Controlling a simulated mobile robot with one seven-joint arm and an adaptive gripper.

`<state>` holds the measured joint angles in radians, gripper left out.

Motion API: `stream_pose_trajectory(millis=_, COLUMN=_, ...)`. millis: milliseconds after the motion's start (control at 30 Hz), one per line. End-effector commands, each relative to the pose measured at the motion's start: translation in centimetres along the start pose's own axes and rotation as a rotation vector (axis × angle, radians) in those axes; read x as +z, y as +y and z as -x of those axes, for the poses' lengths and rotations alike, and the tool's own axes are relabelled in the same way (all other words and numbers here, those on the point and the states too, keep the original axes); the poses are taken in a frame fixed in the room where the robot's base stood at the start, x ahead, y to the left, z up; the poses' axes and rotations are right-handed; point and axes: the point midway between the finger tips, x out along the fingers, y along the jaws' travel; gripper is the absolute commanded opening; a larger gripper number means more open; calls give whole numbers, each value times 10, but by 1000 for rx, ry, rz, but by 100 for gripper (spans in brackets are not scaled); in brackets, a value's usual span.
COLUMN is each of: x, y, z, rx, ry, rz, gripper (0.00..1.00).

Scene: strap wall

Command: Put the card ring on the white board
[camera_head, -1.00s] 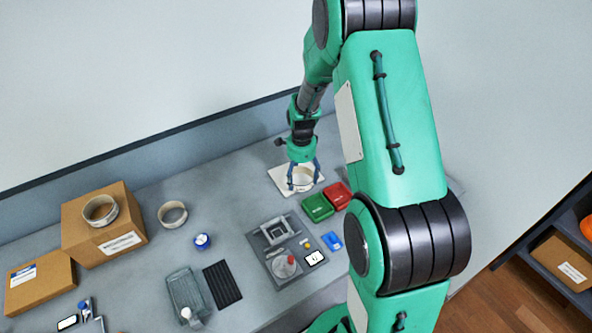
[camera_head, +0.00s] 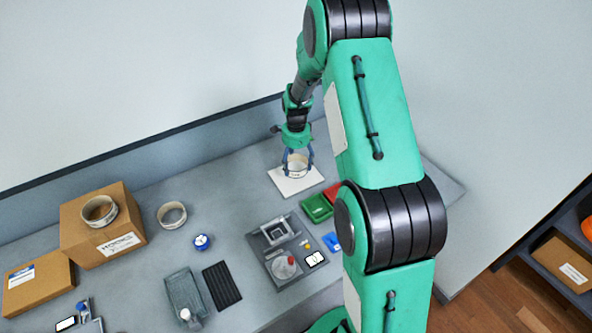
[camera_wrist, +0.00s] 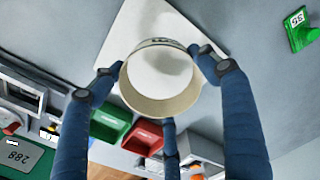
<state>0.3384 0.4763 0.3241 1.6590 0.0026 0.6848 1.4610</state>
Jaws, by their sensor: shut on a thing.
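The card ring (camera_head: 297,162), a short cream-coloured tube with some dark print, is held between the fingers of my gripper (camera_head: 298,168). The white board (camera_head: 290,187) is a flat white square on the counter, directly beneath the ring as seen from the head. In the wrist view the ring (camera_wrist: 155,104) sits upright between my blue fingers, which are shut on its wall. The white board (camera_wrist: 206,22) shows behind and through it. The ring seems to be at or just above the board; I cannot tell whether they touch.
Green (camera_head: 317,207) and red (camera_head: 333,192) trays lie just in front of the board, the red one partly hidden by my arm. Two similar rings are at the left, one on a cardboard box (camera_head: 122,240) and one on the counter (camera_head: 172,215). The wall stands behind.

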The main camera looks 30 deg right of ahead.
Motion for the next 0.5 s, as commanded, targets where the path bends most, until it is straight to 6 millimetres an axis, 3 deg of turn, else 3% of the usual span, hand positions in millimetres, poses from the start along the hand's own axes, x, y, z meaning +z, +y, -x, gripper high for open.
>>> stream_pose_trajectory(millis=300, x=0, y=0, z=-31, rx=2, ry=0, rz=0, gripper=64)
stream_pose_trajectory(millis=500, x=0, y=0, z=-34, rx=0, ry=0, rz=0, gripper=64)
